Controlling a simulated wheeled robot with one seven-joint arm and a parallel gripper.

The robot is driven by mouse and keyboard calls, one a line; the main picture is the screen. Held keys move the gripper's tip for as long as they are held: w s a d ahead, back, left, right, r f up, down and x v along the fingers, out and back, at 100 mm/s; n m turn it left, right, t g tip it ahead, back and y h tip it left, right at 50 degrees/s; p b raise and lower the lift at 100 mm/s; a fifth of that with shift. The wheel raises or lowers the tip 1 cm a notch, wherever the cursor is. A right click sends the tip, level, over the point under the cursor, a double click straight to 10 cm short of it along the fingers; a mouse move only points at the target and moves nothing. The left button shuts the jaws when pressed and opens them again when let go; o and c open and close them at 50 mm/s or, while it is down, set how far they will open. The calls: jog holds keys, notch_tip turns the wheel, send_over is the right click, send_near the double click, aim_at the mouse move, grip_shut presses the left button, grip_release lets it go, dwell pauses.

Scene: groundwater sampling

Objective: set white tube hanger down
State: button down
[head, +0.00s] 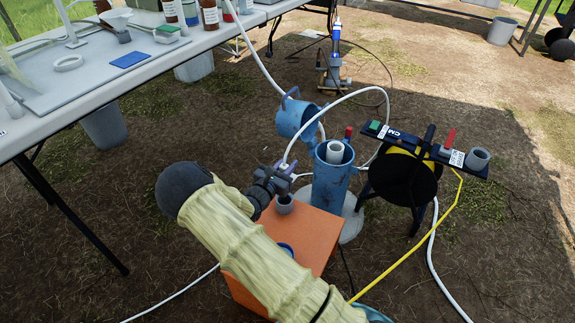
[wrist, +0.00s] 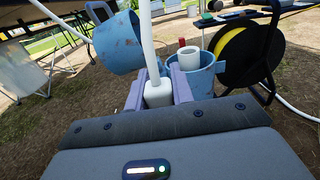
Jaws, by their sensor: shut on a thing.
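My gripper (head: 284,172) is shut on the white tube hanger (wrist: 158,94), a small white block with a white tube rising from it. In the wrist view the block sits between the two purple-grey fingers (wrist: 158,92). In the head view the fingers hide most of the hanger, and the white tube (head: 291,143) arches up and to the right. My gripper is above the far end of an orange box (head: 318,232), left of the blue well casing (head: 331,185). A small grey cup-like piece (head: 285,205) shows just below the gripper; I cannot tell whether they touch.
The casing's blue lid (head: 297,118) stands open, with a white pipe (head: 335,153) inside the casing. A black reel with yellow tape (head: 405,178) stands to the right. A long table (head: 40,125) with bottles is at the left. Cables and tubes lie on the ground.

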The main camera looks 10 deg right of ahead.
jog(key=s+r+n+t+y+p, duration=0.4)
jog(key=s+r+y+p, duration=0.3)
jog(key=r+p, duration=0.2)
jog(key=shift+s+a+n+y+p, duration=0.3)
jog(key=shift+s+a+n+p, duration=0.05)
jog(key=shift+n+p, duration=0.4)
jog(key=shift+f, duration=0.1)
